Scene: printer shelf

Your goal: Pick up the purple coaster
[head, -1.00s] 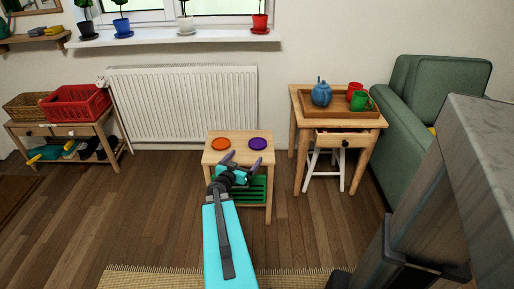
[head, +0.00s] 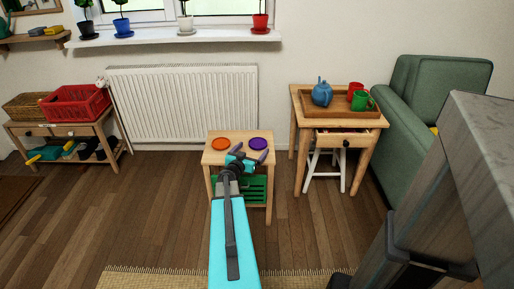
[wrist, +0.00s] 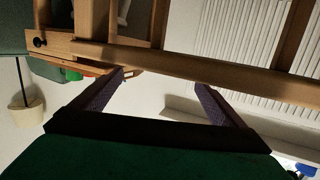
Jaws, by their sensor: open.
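The purple coaster (head: 259,143) lies flat on the right half of the small wooden table's top (head: 240,160) in the head view. An orange coaster (head: 221,144) lies to its left, apart from it. My gripper (head: 251,153) is open, its purple fingers spread, at the near side of the purple coaster. Nothing shows between the fingers. How high they are above the tabletop is hard to tell. In the wrist view the two fingers (wrist: 160,88) are spread, with wooden furniture edges beyond them; I cannot make out the coaster there.
A taller wooden table (head: 298,100) stands at the right, with a tray (head: 318,112) holding a blue teapot (head: 322,92), a red mug (head: 357,89) and a green mug. A green armchair (head: 410,150) is beyond it. A white radiator (head: 182,105) is behind. Floor left of the small table is clear.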

